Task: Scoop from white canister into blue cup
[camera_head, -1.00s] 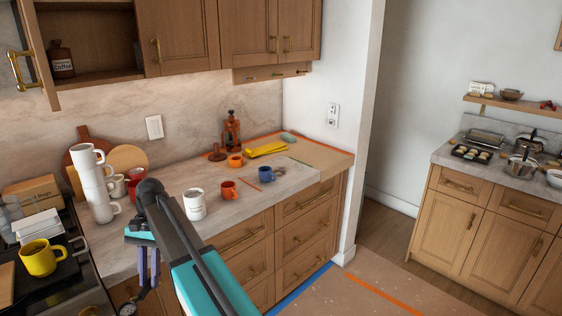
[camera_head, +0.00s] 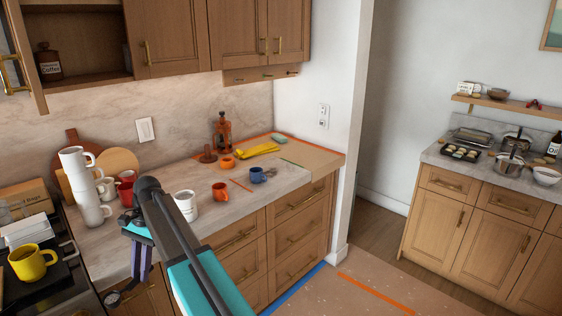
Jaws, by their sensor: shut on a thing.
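The blue cup (camera_head: 258,174) stands upright on the marble counter, right of an orange-red mug. A white container (camera_head: 186,206), which looks like the white canister, stands on the counter just right of my arm, which partly covers it. My gripper (camera_head: 139,276) points down in front of the counter's edge, at the lower left, with its purple fingers shut. It is shut on a small dark, rounded thing (camera_head: 114,298) that looks like a scoop. This hangs below and left of the fingers. Whether it holds anything cannot be seen.
Stacked white mugs (camera_head: 83,187) stand left of my arm, with a red mug (camera_head: 126,189) behind. An orange-red mug (camera_head: 220,192) stands between canister and blue cup. A yellow mug (camera_head: 32,262) sits at the left.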

